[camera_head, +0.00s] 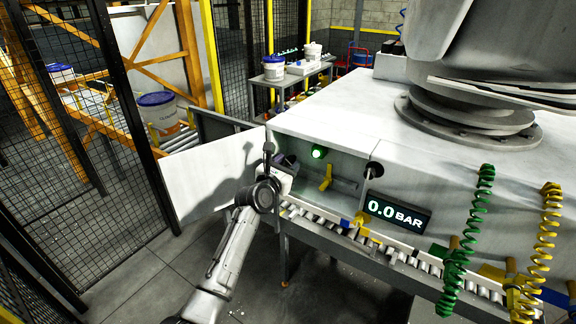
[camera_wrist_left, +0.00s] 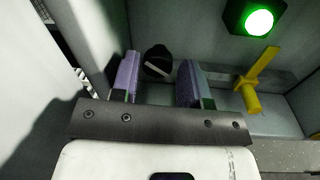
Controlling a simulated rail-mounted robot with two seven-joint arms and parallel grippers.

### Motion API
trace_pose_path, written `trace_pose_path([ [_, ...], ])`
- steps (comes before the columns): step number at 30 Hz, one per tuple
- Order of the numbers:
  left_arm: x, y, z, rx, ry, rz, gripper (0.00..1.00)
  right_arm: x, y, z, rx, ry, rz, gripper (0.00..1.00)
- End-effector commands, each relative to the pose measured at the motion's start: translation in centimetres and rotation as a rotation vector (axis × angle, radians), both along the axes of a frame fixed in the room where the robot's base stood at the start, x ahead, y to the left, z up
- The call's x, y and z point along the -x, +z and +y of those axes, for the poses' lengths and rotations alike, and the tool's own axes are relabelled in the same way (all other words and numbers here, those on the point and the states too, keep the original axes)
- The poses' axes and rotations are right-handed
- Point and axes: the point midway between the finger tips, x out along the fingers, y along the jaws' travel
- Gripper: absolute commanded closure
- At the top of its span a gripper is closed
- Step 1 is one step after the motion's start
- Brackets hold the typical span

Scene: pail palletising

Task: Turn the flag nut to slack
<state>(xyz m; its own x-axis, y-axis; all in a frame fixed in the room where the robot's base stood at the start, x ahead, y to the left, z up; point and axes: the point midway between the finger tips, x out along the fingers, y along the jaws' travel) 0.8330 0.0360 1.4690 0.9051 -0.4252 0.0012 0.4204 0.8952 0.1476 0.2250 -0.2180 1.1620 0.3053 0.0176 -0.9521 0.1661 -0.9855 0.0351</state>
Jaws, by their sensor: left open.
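My left gripper (camera_head: 287,161) reaches into the open recess in the white housing. In the left wrist view its two purple-grey fingers (camera_wrist_left: 160,70) are apart with nothing clamped. A dark round knob with a pale bar (camera_wrist_left: 158,62) shows between the fingers, beyond them; contact cannot be told. A yellow handle with a crosspiece (camera_wrist_left: 258,80) sits tilted on the recess wall, right of the fingers and apart from them. It also shows in the head view (camera_head: 326,178). No label shows which is the flag nut. My right gripper is not in view.
A green lamp (camera_head: 319,152) glows above the yellow handle. An open white door (camera_head: 205,172) stands left of the recess. A display (camera_head: 396,214) reads 0.0 BAR. A roller conveyor (camera_head: 400,258) runs along the front, with green (camera_head: 462,245) and yellow (camera_head: 545,245) coiled hoses at right.

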Motion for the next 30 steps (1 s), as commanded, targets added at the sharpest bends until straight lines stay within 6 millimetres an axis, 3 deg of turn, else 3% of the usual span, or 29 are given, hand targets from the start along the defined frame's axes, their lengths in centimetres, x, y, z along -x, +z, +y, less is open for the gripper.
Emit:
trace_pose_path([
  [18, -0.82, 0.05, -0.19, -0.001, 0.004, 0.000, 0.58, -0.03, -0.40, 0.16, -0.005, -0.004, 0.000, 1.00],
  [28, -0.81, 0.02, -0.18, -0.001, 0.004, 0.001, 0.90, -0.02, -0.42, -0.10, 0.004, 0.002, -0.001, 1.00],
  [30, -0.81, 0.01, -0.18, -0.001, 0.004, 0.001, 0.92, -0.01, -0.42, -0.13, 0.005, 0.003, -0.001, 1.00],
])
